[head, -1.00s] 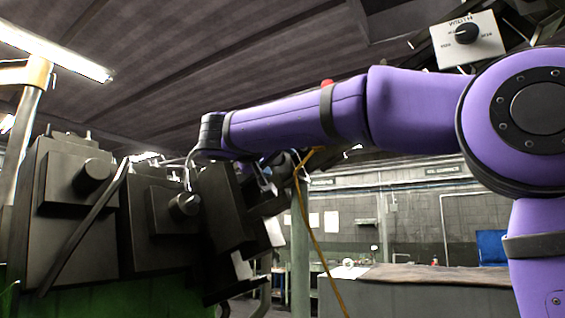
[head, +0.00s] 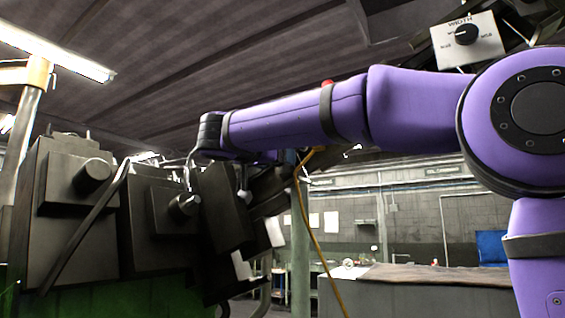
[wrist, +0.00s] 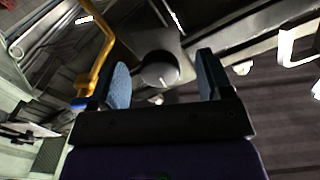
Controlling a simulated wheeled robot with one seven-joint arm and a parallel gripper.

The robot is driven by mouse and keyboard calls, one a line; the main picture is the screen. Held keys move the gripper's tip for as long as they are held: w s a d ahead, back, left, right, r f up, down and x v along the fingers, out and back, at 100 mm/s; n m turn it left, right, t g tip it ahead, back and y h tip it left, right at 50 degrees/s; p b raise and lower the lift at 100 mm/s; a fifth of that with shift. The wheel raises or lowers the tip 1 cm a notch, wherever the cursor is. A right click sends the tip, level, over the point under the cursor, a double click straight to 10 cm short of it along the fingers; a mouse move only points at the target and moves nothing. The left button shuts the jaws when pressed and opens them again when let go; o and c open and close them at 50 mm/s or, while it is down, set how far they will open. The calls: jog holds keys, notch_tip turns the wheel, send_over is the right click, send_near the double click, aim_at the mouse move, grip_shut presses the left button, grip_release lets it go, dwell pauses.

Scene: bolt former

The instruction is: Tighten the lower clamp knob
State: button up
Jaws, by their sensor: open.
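In the wrist view my gripper (wrist: 162,84) is open, its two blue-padded fingers apart. A round dark knob (wrist: 160,70) with a small pale mark shows beyond and between the fingertips, with no contact visible. I cannot tell for sure which machine knob this is. In the head view one knob (head: 185,204) with a pale end sits on the lower block of the dark machine. Another dark knob (head: 93,175) sits higher on the left block. My purple arm reaches in from the right; its wrist is beside the machine and the fingers are hidden there.
The dark machine (head: 68,225) with a slanting bar fills the left. A white plate (head: 481,52) with a "WIDTH" dial (head: 466,34) hangs at upper right. An orange cable (head: 318,245) hangs below my arm. A covered bench (head: 425,275) stands behind.

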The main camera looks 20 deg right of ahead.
jog(key=c, duration=1.3)
jog(key=shift+n, duration=3.9)
jog(key=o, duration=1.3)
jog(key=v, duration=0.8)
